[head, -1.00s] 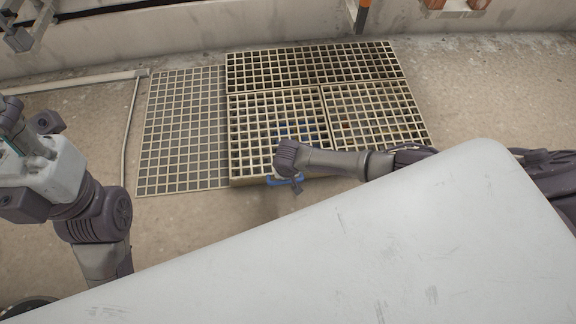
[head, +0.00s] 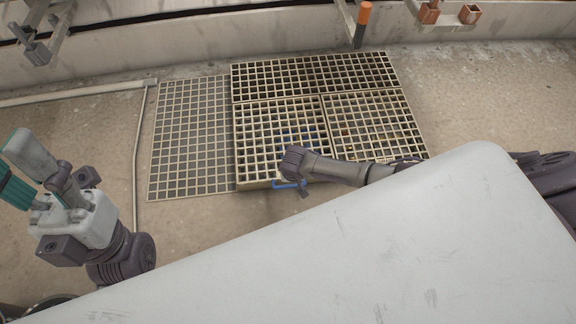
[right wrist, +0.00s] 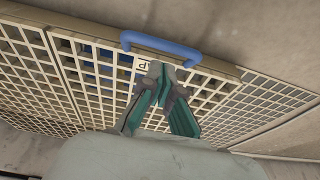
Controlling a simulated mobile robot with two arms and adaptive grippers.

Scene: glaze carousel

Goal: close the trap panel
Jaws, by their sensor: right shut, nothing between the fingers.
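The trap panel (head: 262,150) is a cream square-mesh grating at the front left of a raised grated block. It looks about level with the panels beside it; whether it sits fully flush I cannot tell. Its blue handle (head: 290,184) is at the front edge, and the handle also shows in the right wrist view (right wrist: 162,48). A white lettered label (right wrist: 143,65) is partly hidden by my fingers. My right gripper (right wrist: 161,88) is shut and empty over the mesh, close to the handle but not around it. My left gripper (head: 12,180) is at the far left, away from the panel, its fingers partly cut off.
Another grating (head: 376,125) adjoins on the right, and a darker one (head: 315,77) lies behind. A flat floor grating (head: 190,140) lies to the left. Blue and orange shapes show dimly under the mesh. An orange-topped post (head: 362,25) stands at the back wall.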

